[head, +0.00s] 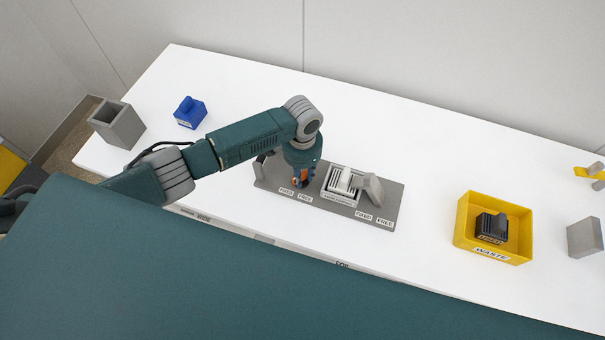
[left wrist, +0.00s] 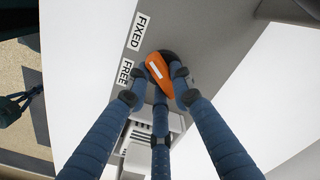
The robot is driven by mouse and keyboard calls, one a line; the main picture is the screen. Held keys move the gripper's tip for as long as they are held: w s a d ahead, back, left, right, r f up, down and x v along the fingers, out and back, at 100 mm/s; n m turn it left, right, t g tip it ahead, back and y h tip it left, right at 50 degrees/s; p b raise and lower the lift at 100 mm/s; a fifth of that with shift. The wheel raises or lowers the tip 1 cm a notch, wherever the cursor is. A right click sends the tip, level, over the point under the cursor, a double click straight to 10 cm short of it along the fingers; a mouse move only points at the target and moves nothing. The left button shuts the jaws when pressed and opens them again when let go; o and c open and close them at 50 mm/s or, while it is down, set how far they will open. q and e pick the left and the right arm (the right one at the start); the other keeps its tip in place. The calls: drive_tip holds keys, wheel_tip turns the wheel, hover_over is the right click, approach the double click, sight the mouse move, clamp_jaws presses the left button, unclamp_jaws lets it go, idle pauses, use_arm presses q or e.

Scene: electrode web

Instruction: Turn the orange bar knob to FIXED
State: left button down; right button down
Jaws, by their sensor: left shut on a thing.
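The orange bar knob (left wrist: 161,86) with a white stripe shows in the left wrist view. My left gripper (left wrist: 163,84) is shut on it, with fingers against its sides. The stripe slants up and left, on the side of the FIXED label (left wrist: 139,32) and the FREE label (left wrist: 125,73); which label it lines up with I cannot tell exactly. In the head view my left gripper (head: 303,178) is over the left part of the grey panel (head: 270,195) and hides most of the knob.
A slotted white block (head: 342,183) and a tilted grey piece (head: 374,190) are on the panel's right half, near a second FIXED/FREE pair. A yellow WASTE bin (head: 463,231) holding a dark block stands right.

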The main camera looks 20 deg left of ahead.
idle(0.3)
use_arm(q)
drive_tip(key=c, duration=1.5)
unclamp_jaws()
drive_tip(key=shift+r, duration=0.15)
wheel_tip(320, 180, up, 12)
drive_tip(key=shift+f, duration=0.1)
